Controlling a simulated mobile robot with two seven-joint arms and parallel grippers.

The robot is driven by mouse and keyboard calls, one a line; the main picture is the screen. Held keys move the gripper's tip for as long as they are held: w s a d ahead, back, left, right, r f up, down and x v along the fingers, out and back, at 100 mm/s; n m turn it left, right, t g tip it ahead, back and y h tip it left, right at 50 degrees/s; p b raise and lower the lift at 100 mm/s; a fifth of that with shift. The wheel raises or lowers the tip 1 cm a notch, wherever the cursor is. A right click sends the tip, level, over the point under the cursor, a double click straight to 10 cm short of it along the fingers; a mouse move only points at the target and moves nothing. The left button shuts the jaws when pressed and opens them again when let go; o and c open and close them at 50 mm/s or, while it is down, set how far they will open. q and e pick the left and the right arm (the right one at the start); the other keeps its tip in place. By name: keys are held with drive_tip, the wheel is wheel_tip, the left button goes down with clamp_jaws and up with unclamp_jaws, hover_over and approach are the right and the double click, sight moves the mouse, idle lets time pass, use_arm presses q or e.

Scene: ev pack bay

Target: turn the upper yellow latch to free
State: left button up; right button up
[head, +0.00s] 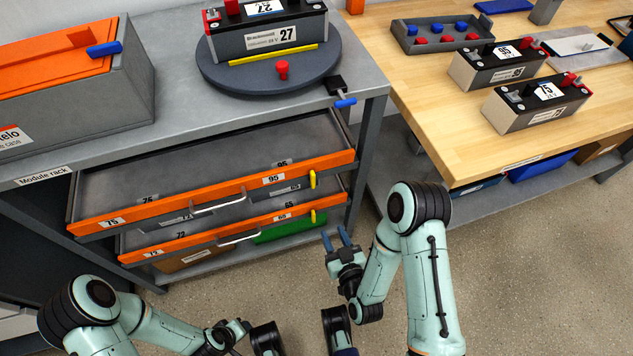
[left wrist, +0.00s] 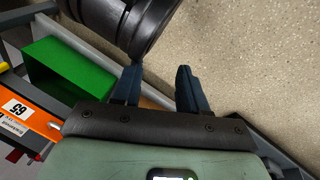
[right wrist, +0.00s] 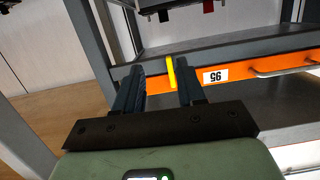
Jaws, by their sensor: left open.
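The upper yellow latch (head: 312,179) is at the right end of the upper drawer's orange front (head: 230,190). It stands across the strip, roughly upright. It also shows in the right wrist view (right wrist: 171,73), between the fingers in the picture and nearer the right one. My right gripper (head: 340,236) is open and empty, its fingers pointing toward the rack. In the head view its fingertips are below and right of the latch, apart from it. The lower yellow latch (head: 313,216) is on the drawer below. My left gripper (left wrist: 157,78) is open and empty, low in front of the rack.
Both drawers stand partly out, with handles (head: 218,202) on their fronts. A green bin (head: 290,228) is under the lower drawer. A turntable (head: 270,75) with a battery module is on the rack top. A wooden bench (head: 440,110) is at right. The floor in front is clear.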

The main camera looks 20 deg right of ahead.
sight(314, 182)
wheel_tip(314, 182, up, 6)
drive_tip(key=a+t, duration=0.1)
drive_tip(key=t, duration=0.1)
drive_tip(key=w, duration=0.6)
drive_tip(key=w+b, duration=0.1)
drive_tip(key=w, duration=0.6)
drive_tip(key=shift+a+f, duration=0.1)
drive_tip(key=shift+a, duration=0.1)
use_arm(q)
drive_tip(key=shift+w+a+f, duration=0.3)
drive_tip(key=shift+w+f, duration=0.05)
drive_tip(key=shift+w, duration=0.35)
use_arm(e)
drive_tip(key=shift+w, duration=0.4)
clamp_jaws()
